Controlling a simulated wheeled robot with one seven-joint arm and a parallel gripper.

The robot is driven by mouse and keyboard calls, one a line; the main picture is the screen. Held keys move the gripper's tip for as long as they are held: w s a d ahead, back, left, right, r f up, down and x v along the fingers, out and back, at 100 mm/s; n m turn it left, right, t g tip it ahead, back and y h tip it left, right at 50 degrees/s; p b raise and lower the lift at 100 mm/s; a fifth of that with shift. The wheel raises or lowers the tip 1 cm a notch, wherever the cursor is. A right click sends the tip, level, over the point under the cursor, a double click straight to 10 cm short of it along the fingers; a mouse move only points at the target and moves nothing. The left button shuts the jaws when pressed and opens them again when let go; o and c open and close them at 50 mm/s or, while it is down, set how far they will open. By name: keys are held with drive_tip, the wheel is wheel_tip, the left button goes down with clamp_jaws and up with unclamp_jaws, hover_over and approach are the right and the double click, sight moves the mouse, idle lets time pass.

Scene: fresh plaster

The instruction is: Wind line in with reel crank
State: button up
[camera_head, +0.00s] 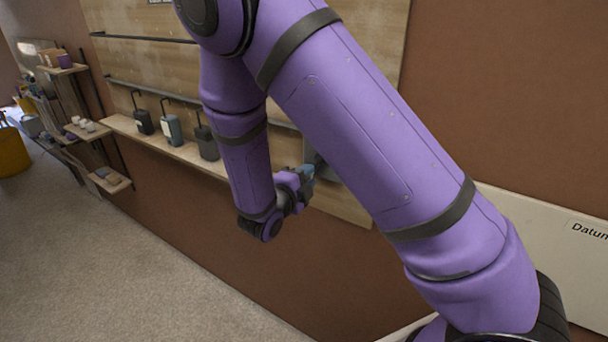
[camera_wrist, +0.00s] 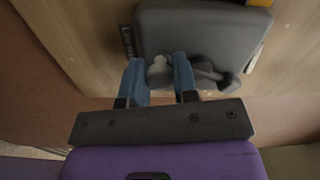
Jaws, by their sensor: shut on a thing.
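The reel (camera_wrist: 200,35) is a dark grey rounded housing on the wooden wall board, at the top centre of the wrist view. Its grey crank (camera_wrist: 207,74) lies across the lower edge of the housing, with a rounded knob at the left end. My gripper (camera_wrist: 159,68) has its two blue fingers on either side of that knob and is shut on it. In the head view my gripper (camera_head: 306,173) is at the board, and my arm hides most of the reel. I cannot make out the line in either view.
Further left are small shelves (camera_head: 85,131) with little items and a yellow bin (camera_head: 12,152). A pale panel (camera_head: 545,225) is at right. The floor (camera_head: 110,260) in front is clear.

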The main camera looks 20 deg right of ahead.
drive_tip(key=shift+s+f+n, duration=0.15)
drive_tip(key=shift+n, duration=0.35)
drive_tip(key=o, duration=0.9)
drive_tip(key=shift+d, duration=0.1)
drive_tip(key=shift+o, duration=0.2)
drive_tip(key=v, duration=1.1)
